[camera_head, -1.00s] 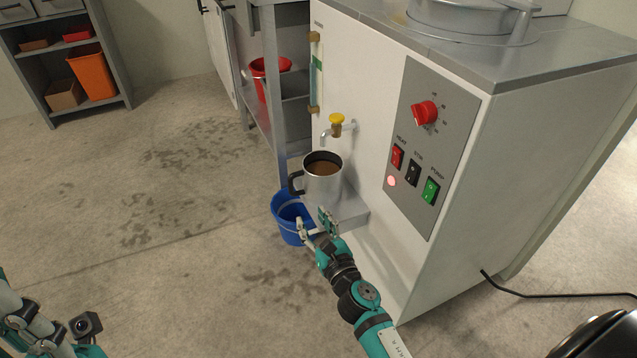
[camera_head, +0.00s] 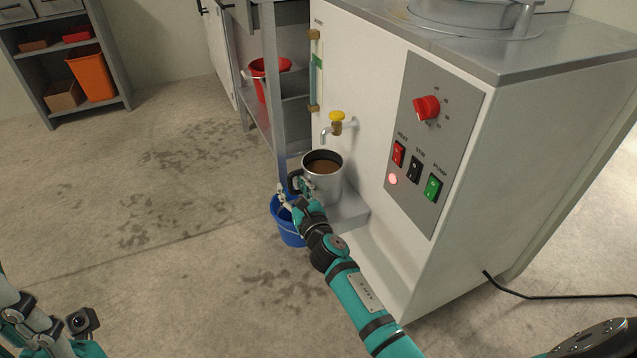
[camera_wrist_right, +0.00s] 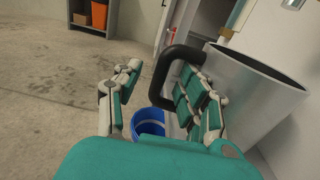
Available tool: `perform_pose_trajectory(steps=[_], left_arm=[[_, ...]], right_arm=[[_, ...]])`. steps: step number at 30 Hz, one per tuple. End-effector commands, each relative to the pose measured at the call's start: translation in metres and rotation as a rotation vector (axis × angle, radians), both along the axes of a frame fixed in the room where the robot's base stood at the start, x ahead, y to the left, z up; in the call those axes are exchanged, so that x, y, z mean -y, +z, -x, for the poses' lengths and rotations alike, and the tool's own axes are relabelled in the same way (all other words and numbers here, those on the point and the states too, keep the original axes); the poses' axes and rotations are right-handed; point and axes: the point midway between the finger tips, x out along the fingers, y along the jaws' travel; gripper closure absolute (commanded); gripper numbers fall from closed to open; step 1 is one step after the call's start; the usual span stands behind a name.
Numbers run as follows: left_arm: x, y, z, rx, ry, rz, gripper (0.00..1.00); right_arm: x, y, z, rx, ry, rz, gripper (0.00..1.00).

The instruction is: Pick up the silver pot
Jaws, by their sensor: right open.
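The silver pot (camera_head: 324,180) stands upright on a small shelf (camera_head: 348,212) of the white machine, below a tap, with brown liquid inside. Its black handle (camera_wrist_right: 165,75) sticks out to the left. My right gripper (camera_head: 292,191) is open at the handle side of the pot. In the right wrist view the open fingers (camera_wrist_right: 150,90) stand on either side of the handle, the right finger close to the pot wall (camera_wrist_right: 240,100). Whether they touch it I cannot tell. My left gripper (camera_head: 25,310) is partly in view at the bottom left; its finger state is unclear.
A blue bucket (camera_head: 288,232) stands below the shelf, under my right gripper. The tap (camera_head: 337,125) with a yellow knob is above the pot. The floor to the left is clear.

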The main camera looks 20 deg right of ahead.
Motion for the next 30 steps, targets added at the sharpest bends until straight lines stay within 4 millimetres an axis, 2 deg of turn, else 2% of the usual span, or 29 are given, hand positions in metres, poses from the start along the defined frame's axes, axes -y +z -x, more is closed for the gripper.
perform_pose_trajectory(steps=[4, 13, 30], left_arm=[[-0.0004, 0.0031, 0.0013, 0.011, 0.001, 0.001, 1.0], [-0.0013, 0.0029, 0.0025, 0.011, 0.001, 0.005, 1.0], [-0.0011, -0.0003, 0.0014, -0.003, 0.002, 0.006, 1.0]], right_arm=[[-0.0002, 0.0001, 0.0004, 0.0, 0.0, -0.001, 0.6], [-0.0003, 0.0001, 0.0006, 0.0, 0.0, -0.001, 1.0], [-0.0006, 0.0046, -0.0004, 0.008, 0.002, 0.003, 1.0]])
